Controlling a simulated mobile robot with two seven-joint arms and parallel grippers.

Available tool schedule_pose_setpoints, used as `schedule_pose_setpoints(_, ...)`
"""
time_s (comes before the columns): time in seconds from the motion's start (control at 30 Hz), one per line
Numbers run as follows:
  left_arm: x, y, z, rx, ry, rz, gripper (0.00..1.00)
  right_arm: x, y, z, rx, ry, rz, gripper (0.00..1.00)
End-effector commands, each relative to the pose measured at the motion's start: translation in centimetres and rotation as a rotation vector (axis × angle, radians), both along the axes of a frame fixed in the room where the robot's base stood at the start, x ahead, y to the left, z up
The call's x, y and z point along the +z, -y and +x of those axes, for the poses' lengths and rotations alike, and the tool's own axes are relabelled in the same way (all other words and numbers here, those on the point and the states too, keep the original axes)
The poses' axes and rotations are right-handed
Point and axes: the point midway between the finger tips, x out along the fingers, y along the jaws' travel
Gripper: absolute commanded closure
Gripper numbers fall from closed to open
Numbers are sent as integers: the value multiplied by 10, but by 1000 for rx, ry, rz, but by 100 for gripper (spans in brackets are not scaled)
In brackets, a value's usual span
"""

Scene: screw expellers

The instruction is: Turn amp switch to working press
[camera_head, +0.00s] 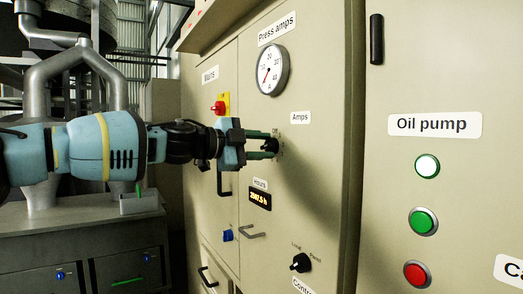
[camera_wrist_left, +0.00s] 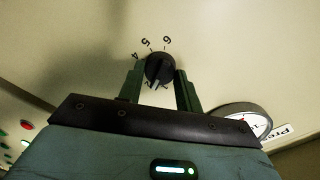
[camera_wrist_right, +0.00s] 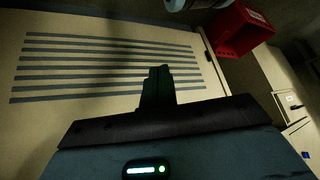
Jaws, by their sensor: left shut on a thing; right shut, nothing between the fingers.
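The amp switch is a round black knob (camera_head: 271,146) on the beige cabinet, below the "Amps" label (camera_head: 300,117). My left gripper (camera_head: 272,145) is shut on it, with one green finger on each side. In the left wrist view the knob (camera_wrist_left: 159,67) sits between the fingertips (camera_wrist_left: 160,75). The numbers 4, 5 and 6 show around its far side. A pale pointer mark shows on its near side; the marking it points at is partly hidden by the gripper. My right gripper (camera_wrist_right: 158,75) is shut and empty, and shows only in the right wrist view.
The press amps gauge (camera_head: 272,70) is above the switch, its needle low on the scale. A red mains switch (camera_head: 219,107), an hours display (camera_head: 260,198) and a local/panel knob (camera_head: 301,262) are nearby. Oil pump buttons (camera_head: 423,221) are at right. Right wrist view: slatted panel (camera_wrist_right: 110,65), red box (camera_wrist_right: 241,30).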

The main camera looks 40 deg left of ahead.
Motion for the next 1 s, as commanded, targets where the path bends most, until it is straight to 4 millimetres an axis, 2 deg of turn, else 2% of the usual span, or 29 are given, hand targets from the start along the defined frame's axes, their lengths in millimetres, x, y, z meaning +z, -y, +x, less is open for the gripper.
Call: schedule_pose_setpoints(1.0, -5, 2, 0, -1, 368, 894, 88, -38, 1, -3, 6, -20, -2, 100)
